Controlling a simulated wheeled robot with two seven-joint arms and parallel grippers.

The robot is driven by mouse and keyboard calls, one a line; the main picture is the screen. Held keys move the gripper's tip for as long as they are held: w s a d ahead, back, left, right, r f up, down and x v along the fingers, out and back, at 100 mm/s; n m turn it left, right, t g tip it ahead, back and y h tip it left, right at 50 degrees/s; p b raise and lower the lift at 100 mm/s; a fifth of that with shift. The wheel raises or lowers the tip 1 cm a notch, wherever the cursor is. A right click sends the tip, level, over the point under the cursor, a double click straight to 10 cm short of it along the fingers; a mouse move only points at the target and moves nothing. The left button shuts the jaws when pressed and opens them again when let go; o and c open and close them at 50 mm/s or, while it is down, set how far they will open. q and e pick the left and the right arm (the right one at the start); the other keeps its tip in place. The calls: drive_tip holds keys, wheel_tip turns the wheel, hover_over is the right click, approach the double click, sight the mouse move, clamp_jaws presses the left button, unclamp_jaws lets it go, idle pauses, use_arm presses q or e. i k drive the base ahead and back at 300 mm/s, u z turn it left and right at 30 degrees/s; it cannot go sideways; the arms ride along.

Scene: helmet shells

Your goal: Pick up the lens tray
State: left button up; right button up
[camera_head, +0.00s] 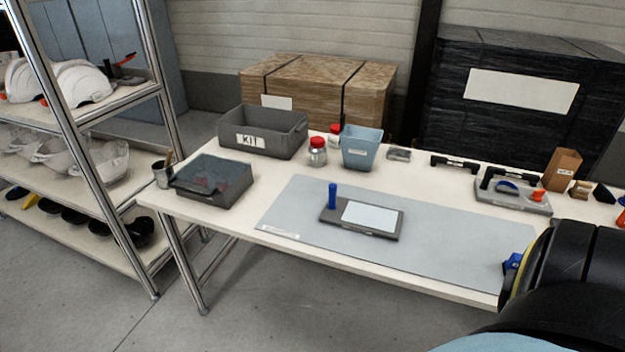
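No tray in view can be read as the lens tray for certain. A dark grey open box (212,196) at the left end of the table holds dark, see-through pieces that could be lenses or visors. A flat grey tray (527,206) with a black handle stands at the right back of the table and carries small blue and orange pieces. My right arm shows as a large black link at the lower right, but its gripper is not visible. My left gripper is not in view. Nothing is seen touching either tray.
The white table (280,180) carries a grey mat (460,235) with a dark plate (330,216) on it. Behind stand a grey KIT bin (290,142), a red-lidded jar (318,156) and a blue bin (360,150). A helmet shelf (120,100) stands at the left.

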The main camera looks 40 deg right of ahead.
sight(385, 221)
drive_tip(key=z, duration=0.3)
drive_tip(key=i, duration=0.9)
drive_tip(key=z, duration=0.75)
